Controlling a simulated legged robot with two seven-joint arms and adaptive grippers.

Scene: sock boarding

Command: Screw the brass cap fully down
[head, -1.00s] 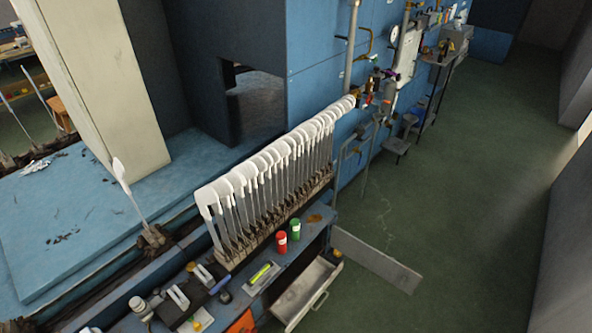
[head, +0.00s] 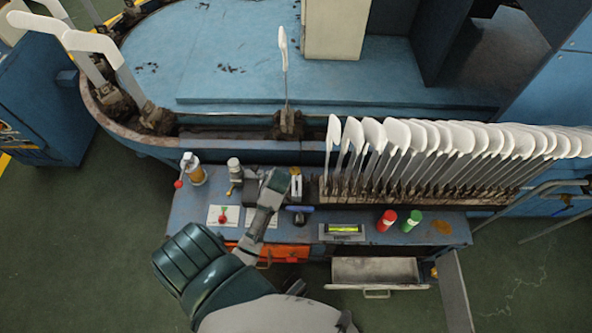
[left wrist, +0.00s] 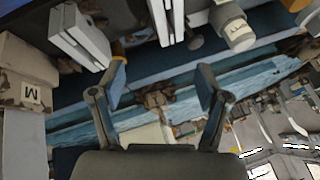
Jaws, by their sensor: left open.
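I cannot make out the brass cap for certain. A brass-coloured cylinder with a pale top (head: 195,172) stands at the left end of the blue workbench (head: 372,233) in the head view. A small yellowish piece (left wrist: 119,50) shows by the left fingertip in the left wrist view; I cannot tell what it is. My left gripper (left wrist: 162,78) is open, with nothing visible between its fingers. In the head view my left gripper (head: 276,182) reaches over the bench, right of the grey-white cylinder (head: 235,168). My right gripper is not in view.
A long rack of white sock forms (head: 400,140) lines the back right of the bench. A drawer (head: 375,271) is open below.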

